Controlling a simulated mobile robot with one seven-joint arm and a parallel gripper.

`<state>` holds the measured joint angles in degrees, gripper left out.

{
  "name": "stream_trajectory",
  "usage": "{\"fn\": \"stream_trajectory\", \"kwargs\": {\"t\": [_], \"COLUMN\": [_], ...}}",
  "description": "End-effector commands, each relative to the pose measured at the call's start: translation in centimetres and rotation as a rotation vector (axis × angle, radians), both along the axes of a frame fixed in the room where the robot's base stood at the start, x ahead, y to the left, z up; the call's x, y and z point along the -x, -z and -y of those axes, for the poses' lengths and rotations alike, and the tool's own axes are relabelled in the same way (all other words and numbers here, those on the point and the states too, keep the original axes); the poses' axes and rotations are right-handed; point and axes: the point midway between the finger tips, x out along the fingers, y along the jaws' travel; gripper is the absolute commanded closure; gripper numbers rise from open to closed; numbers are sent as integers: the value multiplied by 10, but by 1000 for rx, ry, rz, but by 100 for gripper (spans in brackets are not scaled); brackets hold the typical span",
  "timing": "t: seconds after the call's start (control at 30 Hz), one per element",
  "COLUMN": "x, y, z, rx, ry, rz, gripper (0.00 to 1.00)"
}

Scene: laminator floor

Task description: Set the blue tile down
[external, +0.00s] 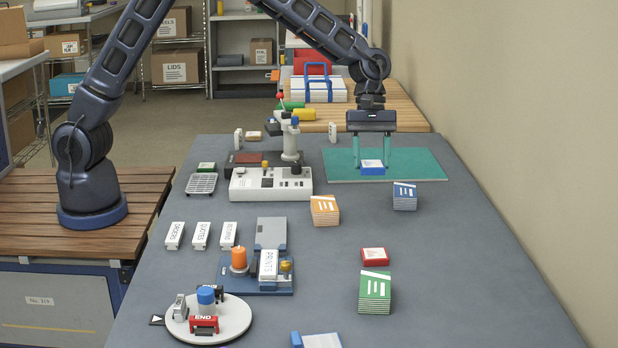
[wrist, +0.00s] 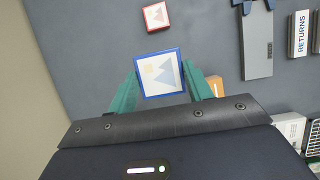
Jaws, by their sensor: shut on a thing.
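The blue tile (external: 372,170) has a blue edge and a pale picture face. My gripper (external: 372,162) points down with its two green fingers shut on the tile's sides. In the wrist view the tile (wrist: 162,74) sits face up between the fingertips (wrist: 160,80). In the external view it appears over the green mat (external: 425,165) at the table's far right. I cannot tell whether its underside touches the mat.
A blue stack (external: 404,197) and an orange stack (external: 325,210) stand in front of the mat. A red tile (external: 375,256) and green stack (external: 374,290) are nearer. A white machine (external: 270,184) stands left. The mat's right part is clear.

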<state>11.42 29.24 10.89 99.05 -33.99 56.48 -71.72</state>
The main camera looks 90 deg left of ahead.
Motion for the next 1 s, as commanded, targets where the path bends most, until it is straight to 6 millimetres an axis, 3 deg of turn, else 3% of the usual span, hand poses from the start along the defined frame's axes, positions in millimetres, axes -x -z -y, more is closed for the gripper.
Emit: {"fn": "stream_trajectory", "kwargs": {"t": [0.1, 0.5, 0.83, 1.0], "x": [1, 0, 0, 0], "y": [28, 108, 130, 153], "z": [0, -1, -1, -1], "rx": [-1, 0, 0, 0], "ry": [-1, 0, -1, 0], "rz": [-4, -2, 0, -2], "gripper": [75, 75, 75, 75]}}
